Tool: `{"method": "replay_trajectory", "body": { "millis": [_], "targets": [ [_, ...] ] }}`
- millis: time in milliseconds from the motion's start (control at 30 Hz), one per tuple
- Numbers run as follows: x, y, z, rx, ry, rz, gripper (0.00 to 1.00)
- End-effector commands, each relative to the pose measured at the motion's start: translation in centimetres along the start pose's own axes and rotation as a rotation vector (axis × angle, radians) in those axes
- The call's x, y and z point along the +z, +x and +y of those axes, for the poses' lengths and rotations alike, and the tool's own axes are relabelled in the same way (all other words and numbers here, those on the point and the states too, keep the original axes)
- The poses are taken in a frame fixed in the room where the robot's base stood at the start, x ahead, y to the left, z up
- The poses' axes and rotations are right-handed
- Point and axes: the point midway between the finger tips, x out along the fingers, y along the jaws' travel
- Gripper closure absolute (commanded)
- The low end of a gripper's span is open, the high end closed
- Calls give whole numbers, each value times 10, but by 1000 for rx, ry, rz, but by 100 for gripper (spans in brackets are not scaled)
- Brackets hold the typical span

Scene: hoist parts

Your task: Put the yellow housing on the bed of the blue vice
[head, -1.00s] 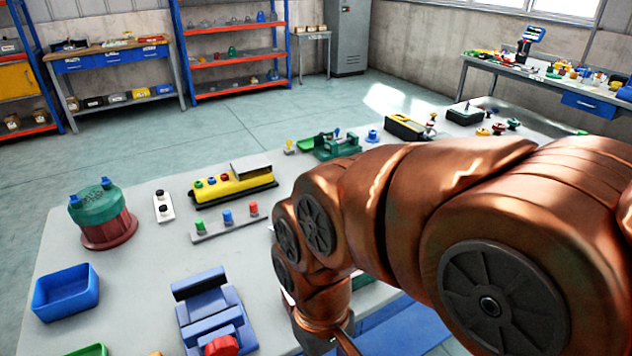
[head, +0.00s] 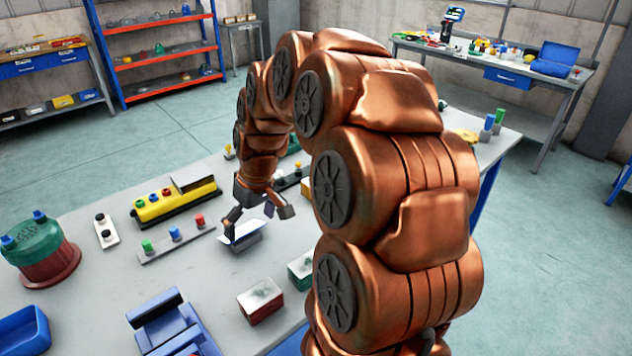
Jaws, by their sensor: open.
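The blue vice (head: 168,322) stands at the front left of the table in the head view, its lower end cut off by the picture edge. A small yellow-orange block (head: 307,186) shows partly behind my arm and may be the yellow housing; most of it is hidden. A longer yellow box (head: 176,203) with coloured buttons lies on a black base farther left. My gripper (head: 260,219) points down with its fingers spread, over or just behind a blue block with a pale top (head: 243,237). I cannot tell whether it touches that block. Nothing shows held.
A red block (head: 261,301) and a green block (head: 300,271) stand near the table's front edge. A strip with coloured buttons (head: 177,238), a green-topped drum (head: 42,252) and a blue tray (head: 22,335) are at left. My arm hides much of the table's right side.

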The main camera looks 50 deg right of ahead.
Motion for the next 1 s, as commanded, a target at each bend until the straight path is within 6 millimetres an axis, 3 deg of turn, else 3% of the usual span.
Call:
{"method": "replay_trajectory", "body": {
  "millis": [100,300,600,800,1000],
  "targets": [
    [-22,-4,44,10,22,47,0],
    [-44,-6,126,46,55,123,0],
    [-44,-8,240,126,107,204,0],
    [-38,-8,274,157,121,223,0],
    [-39,3,280,157,122,223,0]
  ]
}}
